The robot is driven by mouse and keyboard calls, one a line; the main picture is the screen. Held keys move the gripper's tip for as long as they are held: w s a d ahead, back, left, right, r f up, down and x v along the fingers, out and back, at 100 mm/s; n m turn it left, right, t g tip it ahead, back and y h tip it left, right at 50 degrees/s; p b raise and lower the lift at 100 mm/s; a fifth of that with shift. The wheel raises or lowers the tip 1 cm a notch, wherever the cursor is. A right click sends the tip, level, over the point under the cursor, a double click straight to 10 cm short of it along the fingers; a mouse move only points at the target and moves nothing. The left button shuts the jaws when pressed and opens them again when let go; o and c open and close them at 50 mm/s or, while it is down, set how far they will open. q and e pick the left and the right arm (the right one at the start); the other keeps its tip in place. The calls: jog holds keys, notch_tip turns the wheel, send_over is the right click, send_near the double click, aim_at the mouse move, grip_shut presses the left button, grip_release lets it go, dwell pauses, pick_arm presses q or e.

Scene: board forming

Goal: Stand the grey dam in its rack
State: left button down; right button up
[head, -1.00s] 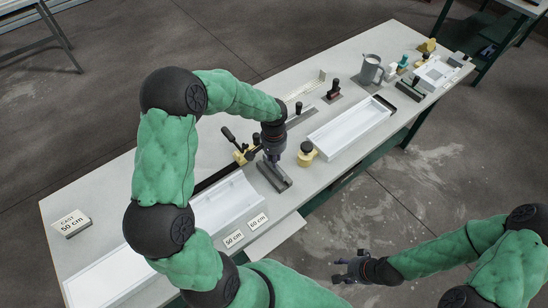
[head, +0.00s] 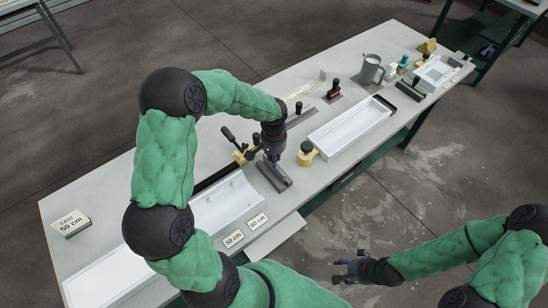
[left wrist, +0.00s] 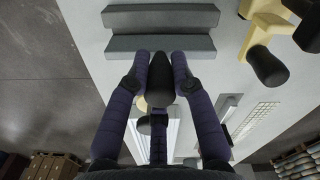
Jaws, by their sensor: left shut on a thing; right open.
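My left gripper (head: 271,156) is shut on a black handle (left wrist: 159,80), which I take to be the grey dam's. In the left wrist view the handle stands between the fingers, next to a grey bar (left wrist: 160,49). A second, parallel grey bar (left wrist: 160,17) lies beyond a narrow gap. In the head view these show as one grey grooved piece, seemingly the rack (head: 276,180), just below the gripper. I cannot tell where dam and rack meet, or whether the dam is seated. My right gripper (head: 344,270) is open and empty, off the table's front side.
A yellow piece with a black knob (head: 307,152) stands close on the right, and a yellow clamp with black levers (head: 239,149) on the left. Long white trays (head: 352,128) lie on either side. A grey jug (head: 371,70) stands farther back.

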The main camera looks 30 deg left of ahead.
pick_arm(q)
jog(key=shift+f+b, duration=1.55)
jog(key=shift+f, duration=0.35)
jog(key=c, duration=1)
grip_release()
notch_tip(320, 180, up, 12)
jog(key=shift+r, duration=0.1)
